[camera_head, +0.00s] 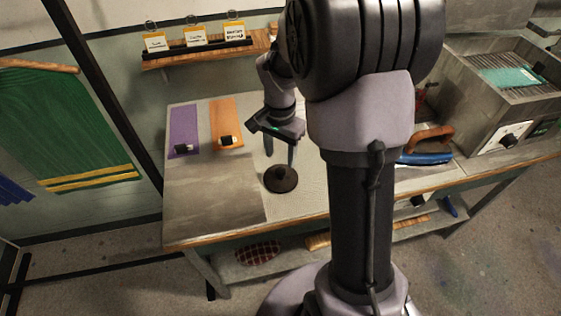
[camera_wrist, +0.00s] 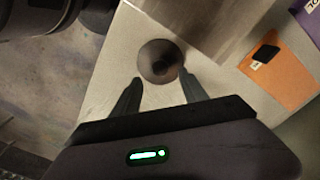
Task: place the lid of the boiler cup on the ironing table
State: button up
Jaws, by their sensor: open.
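A dark round lid (camera_head: 281,180) with a small central knob rests on the pale top of the ironing table (camera_head: 308,192), towards its front edge. In the wrist view the lid (camera_wrist: 150,50) lies flat just beyond the fingertips. My gripper (camera_head: 280,157) is open and empty just behind and above the lid. Its two fingers (camera_wrist: 161,77) are spread in the wrist view, with the lid between and ahead of them. I cannot make out the boiler cup; my arm hides part of the table.
A grey panel (camera_head: 215,190) covers the table's left part, with purple (camera_head: 183,125) and orange (camera_head: 226,112) strips behind it. A metal boiler box (camera_head: 480,110) stands at the right. A blue-bladed tool with a brown handle (camera_head: 428,138) lies nearby. A labelled wall shelf (camera_head: 190,58) is behind.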

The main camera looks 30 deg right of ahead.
aim_at(280, 171)
jog(key=s+a+r+n+t+p, duration=0.1)
jog(key=a+r, duration=0.1)
jog(key=r, duration=0.4)
jog(key=s+a+r+n, duration=0.1)
jog(key=s+a+r, duration=0.15)
jog(key=r, duration=0.25)
jog(key=s+a+r+n+t+y, duration=0.2)
jog(key=s+a+r+n+t, duration=0.2)
jog(key=s+a+r, duration=0.3)
jog(key=s+a+n, duration=0.1)
jog(key=s+a, duration=0.3)
jog(key=s, duration=0.3)
jog(key=shift+n+t, duration=0.4)
jog(key=shift+a, duration=0.1)
